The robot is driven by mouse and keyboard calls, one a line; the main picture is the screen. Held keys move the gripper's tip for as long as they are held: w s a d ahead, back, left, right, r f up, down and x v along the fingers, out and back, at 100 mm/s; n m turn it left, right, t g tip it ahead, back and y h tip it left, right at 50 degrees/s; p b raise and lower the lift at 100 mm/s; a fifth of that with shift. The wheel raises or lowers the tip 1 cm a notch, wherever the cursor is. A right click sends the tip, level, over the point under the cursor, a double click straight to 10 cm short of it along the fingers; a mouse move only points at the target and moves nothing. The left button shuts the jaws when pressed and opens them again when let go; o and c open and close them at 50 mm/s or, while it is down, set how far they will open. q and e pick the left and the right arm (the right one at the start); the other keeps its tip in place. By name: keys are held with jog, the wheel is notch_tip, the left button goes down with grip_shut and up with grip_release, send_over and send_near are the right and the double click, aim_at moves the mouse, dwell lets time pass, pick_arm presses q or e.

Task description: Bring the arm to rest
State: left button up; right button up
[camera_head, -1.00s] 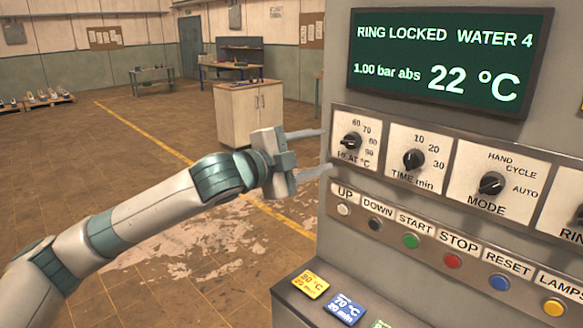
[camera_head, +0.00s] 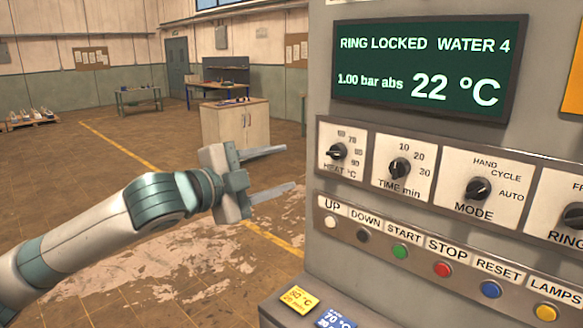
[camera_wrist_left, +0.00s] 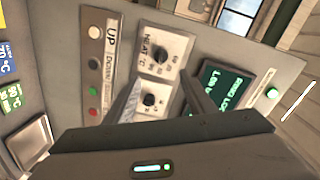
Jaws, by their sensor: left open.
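My left gripper (camera_head: 290,170) reaches in from the left in the head view. Its two fingers are apart with nothing between them, and they point right toward the control panel. The fingertips are beside the panel's left edge and appear apart from it. In the left wrist view the two fingers (camera_wrist_left: 160,95) show in front of the panel, with the HEAT knob (camera_wrist_left: 160,55) and the TIME knob (camera_wrist_left: 149,100) beyond them. The HEAT knob also shows in the head view (camera_head: 336,152). My right gripper is not in view.
The panel's display (camera_head: 428,72) reads RING LOCKED, WATER 4, 1.00 bar abs, 22 °C. A button row (camera_head: 443,269) runs below the knobs. Coloured cards, one yellow (camera_head: 299,299), lie on a ledge underneath. A cabinet (camera_head: 235,124) and open floor lie behind my arm.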

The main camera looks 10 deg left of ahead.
pick_arm(q)
jog(key=s+f+n+g+y, duration=0.1)
jog(key=s+f+n, duration=0.2)
jog(key=f, duration=0.8)
jog(key=s+f+n+g+y, duration=0.1)
jog(key=s+f+n+y, duration=0.15)
jog(key=f, duration=0.75)
jog(key=s+f+n+y, duration=0.1)
jog(key=s+f+n, duration=0.3)
jog(key=f, duration=0.7)
jog(key=s+a+f+n+g+y, duration=0.2)
jog(key=s+a+f+n, duration=0.1)
jog(key=s+f, duration=0.45)
jog(key=s+a+f+n+g+y, duration=0.1)
jog(key=s+a+f+n+g, duration=0.15)
jog(key=s+f, duration=0.45)
jog(key=s+a+f+n+g+y, duration=0.1)
jog(key=s+a+f+n+g, duration=0.15)
jog(key=s+f, duration=0.45)
jog(key=s+a+f+n+g+y, duration=0.1)
jog(key=s+a+f+y, duration=0.2)
jog(key=s, duration=0.7)
notch_tip(320, 180, down, 28)
jog(key=s+a+g+h, duration=0.1)
jog(key=g, duration=0.1)
jog(key=s+a+f, duration=0.3)
jog(key=s+f, duration=1.5)
jog(key=shift+a+f+g+b, duration=0.2)
jog(key=shift+g+b, duration=0.1)
jog(key=shift+g, duration=0.1)
